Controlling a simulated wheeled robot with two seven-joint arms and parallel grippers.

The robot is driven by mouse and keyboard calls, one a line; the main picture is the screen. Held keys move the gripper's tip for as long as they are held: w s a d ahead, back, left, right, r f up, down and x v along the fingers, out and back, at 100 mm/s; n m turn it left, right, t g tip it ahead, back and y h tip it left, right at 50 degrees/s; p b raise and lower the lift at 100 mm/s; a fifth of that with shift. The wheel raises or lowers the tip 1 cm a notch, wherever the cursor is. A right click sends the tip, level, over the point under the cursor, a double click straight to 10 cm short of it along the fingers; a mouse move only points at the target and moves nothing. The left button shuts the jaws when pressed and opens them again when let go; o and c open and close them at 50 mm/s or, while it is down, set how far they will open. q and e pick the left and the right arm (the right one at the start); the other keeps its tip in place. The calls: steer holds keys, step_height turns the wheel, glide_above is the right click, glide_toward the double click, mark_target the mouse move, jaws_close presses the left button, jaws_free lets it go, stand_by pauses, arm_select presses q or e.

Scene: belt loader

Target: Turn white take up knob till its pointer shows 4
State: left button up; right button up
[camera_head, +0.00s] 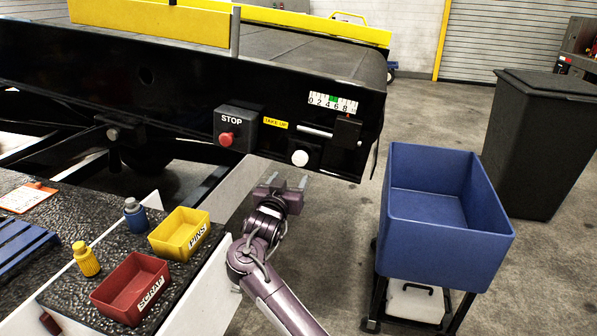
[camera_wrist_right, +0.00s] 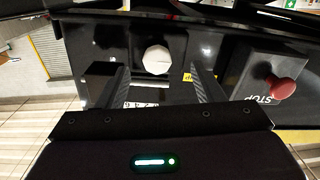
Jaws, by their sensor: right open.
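The white take up knob (camera_head: 300,158) sits on the black side of the belt loader, below and right of the yellow TAKE UP label (camera_head: 275,123). Above it is a white scale (camera_head: 333,102) numbered 0 to 8 with a green patch near its middle; I cannot read a pointer clearly. My right gripper (camera_head: 288,181) is open and empty, below and in front of the knob, apart from it. In the right wrist view the knob (camera_wrist_right: 157,60) shows just beyond the gap between the open fingers (camera_wrist_right: 158,75). My left gripper is not in view.
A STOP box with a red button (camera_head: 227,139) is left of the knob. A blue bin (camera_head: 447,236) on a cart stands right, a dark bin (camera_head: 545,145) behind it. At left, a dark bench (camera_head: 70,205) holds yellow and red trays and small bottles.

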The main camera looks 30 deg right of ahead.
mark_target(299, 161)
steer(key=shift+m+h, duration=0.3)
steer(key=x, duration=0.2)
steer(key=r+x, duration=0.1)
steer(key=x, duration=0.1)
steer(key=p+x, duration=0.1)
steer(key=x, duration=0.1)
steer(key=shift+d+r, duration=0.25)
steer(key=shift+d, duration=0.1)
steer(key=shift+w+d, duration=0.4)
steer(key=shift+d, duration=0.05)
steer(key=shift+f, duration=0.1)
steer(key=c, duration=1)
steer(key=shift+o, duration=0.2)
